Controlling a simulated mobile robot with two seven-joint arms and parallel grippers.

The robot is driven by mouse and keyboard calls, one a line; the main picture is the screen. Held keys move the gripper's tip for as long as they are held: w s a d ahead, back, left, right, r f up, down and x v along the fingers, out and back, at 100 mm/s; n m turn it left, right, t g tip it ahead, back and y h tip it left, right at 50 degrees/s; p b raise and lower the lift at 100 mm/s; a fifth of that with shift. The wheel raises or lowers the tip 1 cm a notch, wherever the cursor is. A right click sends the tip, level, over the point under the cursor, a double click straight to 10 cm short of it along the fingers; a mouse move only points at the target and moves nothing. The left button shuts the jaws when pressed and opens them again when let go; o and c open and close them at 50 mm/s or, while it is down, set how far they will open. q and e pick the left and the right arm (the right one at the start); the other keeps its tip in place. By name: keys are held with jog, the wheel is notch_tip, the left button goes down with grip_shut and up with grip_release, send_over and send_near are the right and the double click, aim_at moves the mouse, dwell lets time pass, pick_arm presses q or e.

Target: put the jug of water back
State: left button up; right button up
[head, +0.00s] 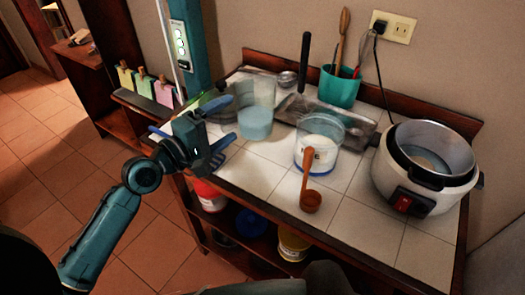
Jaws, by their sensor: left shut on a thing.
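A clear jug of water (256,122), part filled with pale blue water, is upright at the left part of the white tiled counter (355,222). My left gripper (225,128) comes from the left over the counter's edge, its blue fingers at the jug's left side. It is shut on the jug, apparently at its handle, but the exact grip is hard to make out. I cannot tell whether the jug's base touches the tiles. My right gripper is not in view.
A clear container with white contents (318,152) and a brown scoop (310,200) stand right of the jug. An open rice cooker (405,185) is at the right. Behind are a grey tray (345,122) and a teal utensil holder (339,90). Front right tiles are clear.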

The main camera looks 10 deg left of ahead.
pick_arm(q)
notch_tip(320, 180, down, 9)
jog(key=b, duration=0.4)
jog(key=shift+f+b, duration=0.15)
jog(key=shift+b, duration=0.25)
jog(key=shift+f, duration=0.25)
jog(key=shift+r, duration=0.1)
pick_arm(e)
jog(key=shift+w+a+f+n+t+y, duration=0.15)
jog(key=shift+w+a+f+t+y, duration=0.1)
jog(key=shift+a, duration=0.25)
jog(key=shift+w+a+f+n+t+y, duration=0.15)
jog(key=shift+a+y, duration=0.1)
jog(key=shift+a, duration=0.2)
jog(key=shift+f, duration=0.1)
pick_arm(q)
jog(key=o, duration=1.4)
jog(key=shift+f, duration=0.25)
pick_arm(e)
jog(key=shift+s, duration=0.1)
pick_arm(q)
jog(key=shift+o, duration=0.2)
